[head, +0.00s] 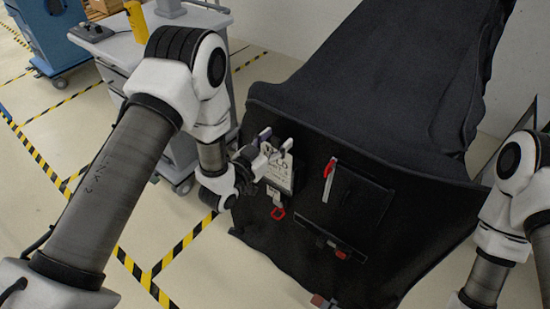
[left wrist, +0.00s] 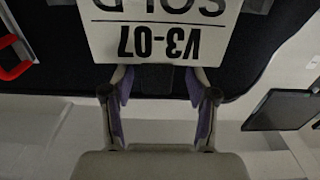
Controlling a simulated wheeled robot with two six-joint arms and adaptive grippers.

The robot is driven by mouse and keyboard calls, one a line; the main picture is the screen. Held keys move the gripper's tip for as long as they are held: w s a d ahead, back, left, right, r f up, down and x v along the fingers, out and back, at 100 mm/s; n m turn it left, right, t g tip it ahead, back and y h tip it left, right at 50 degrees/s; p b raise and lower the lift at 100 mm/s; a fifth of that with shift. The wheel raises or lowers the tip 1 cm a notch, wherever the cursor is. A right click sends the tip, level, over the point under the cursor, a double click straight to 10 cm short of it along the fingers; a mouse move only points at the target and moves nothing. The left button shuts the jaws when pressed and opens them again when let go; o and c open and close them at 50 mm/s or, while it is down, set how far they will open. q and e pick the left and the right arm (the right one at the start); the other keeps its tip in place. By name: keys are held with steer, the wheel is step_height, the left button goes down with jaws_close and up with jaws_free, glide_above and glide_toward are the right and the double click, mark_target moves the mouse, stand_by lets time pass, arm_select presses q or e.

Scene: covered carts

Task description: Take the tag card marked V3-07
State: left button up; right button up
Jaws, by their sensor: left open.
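The white tag card (head: 281,174) hangs on the front of a black cover in the head view. In the left wrist view the card (left wrist: 158,35) appears upside down and reads V3-07, with SOLD partly cut off by the top edge. My left gripper (head: 275,140) is at the card's upper edge, fingers apart.
The black cover (head: 385,80) drapes a large bulk by the wall. A grey cart (head: 120,45) stands left. Striped floor is open at lower left.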

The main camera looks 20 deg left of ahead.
arm_select(q)
steer(key=shift+s+d+r, duration=0.1)
steer(key=shift+s+d, duration=0.1)
steer(key=shift+d, duration=0.1)
steer(key=shift+w+a, duration=0.15)
steer(key=shift+a, duration=0.15)
steer(key=c, duration=1.1)
steer(key=shift+d, duration=0.1)
jaws_close()
